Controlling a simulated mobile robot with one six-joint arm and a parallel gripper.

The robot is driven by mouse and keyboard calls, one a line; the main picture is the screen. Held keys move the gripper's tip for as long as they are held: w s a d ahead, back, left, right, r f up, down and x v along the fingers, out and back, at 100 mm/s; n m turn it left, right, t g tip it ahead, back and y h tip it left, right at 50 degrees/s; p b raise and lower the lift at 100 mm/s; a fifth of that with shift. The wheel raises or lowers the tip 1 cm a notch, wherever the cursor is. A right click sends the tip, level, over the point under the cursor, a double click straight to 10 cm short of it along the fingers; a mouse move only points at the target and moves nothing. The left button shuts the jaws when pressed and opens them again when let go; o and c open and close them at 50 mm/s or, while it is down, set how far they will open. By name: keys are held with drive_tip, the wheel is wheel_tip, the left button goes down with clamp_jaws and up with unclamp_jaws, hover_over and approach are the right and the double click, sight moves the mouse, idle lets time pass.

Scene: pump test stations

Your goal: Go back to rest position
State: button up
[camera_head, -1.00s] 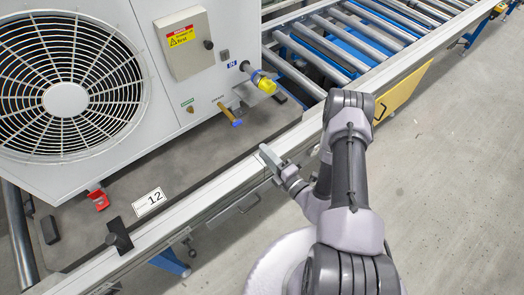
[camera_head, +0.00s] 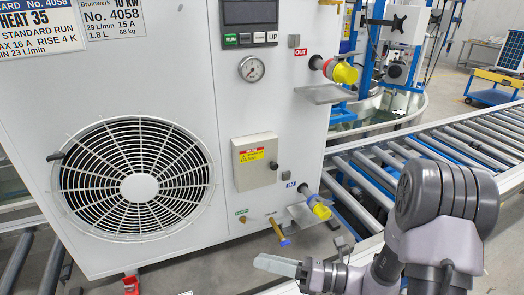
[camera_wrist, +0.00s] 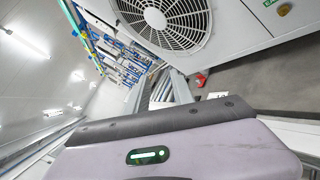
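My gripper (camera_head: 278,266) shows at the bottom middle of the head view, a pale grey finger part pointing left in front of the pump unit. Its fingers overlap from this side, so whether they are open or shut does not show. I see no object at it. My grey arm is bent at the lower right. The wrist view shows a lilac-grey housing with a green light and no fingertips.
The white pump unit (camera_head: 100,95) with its fan (camera_head: 140,187) fills the left. Yellow-capped ports (camera_head: 341,71) stick out on its right side. A roller conveyor (camera_head: 440,140) runs behind my arm. A blue cart (camera_head: 494,88) stands far right.

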drive_tip(key=s+a+r+n+g+h, duration=0.1)
drive_tip(key=s+r+n+g+h, duration=0.25)
drive_tip(key=s+n, duration=0.5)
drive_tip(key=s+r+n+g+h, duration=0.3)
drive_tip(key=s+n+h, duration=0.2)
drive_tip(key=s+n, duration=0.3)
drive_tip(key=d+r+n+t+h, duration=0.6)
drive_tip(key=d+n+t+h, duration=0.1)
drive_tip(key=d+n, duration=0.1)
drive_tip(key=shift+w+d+n, duration=0.15)
drive_tip(key=shift+d+n, duration=0.1)
drive_tip(key=shift+n, duration=0.4)
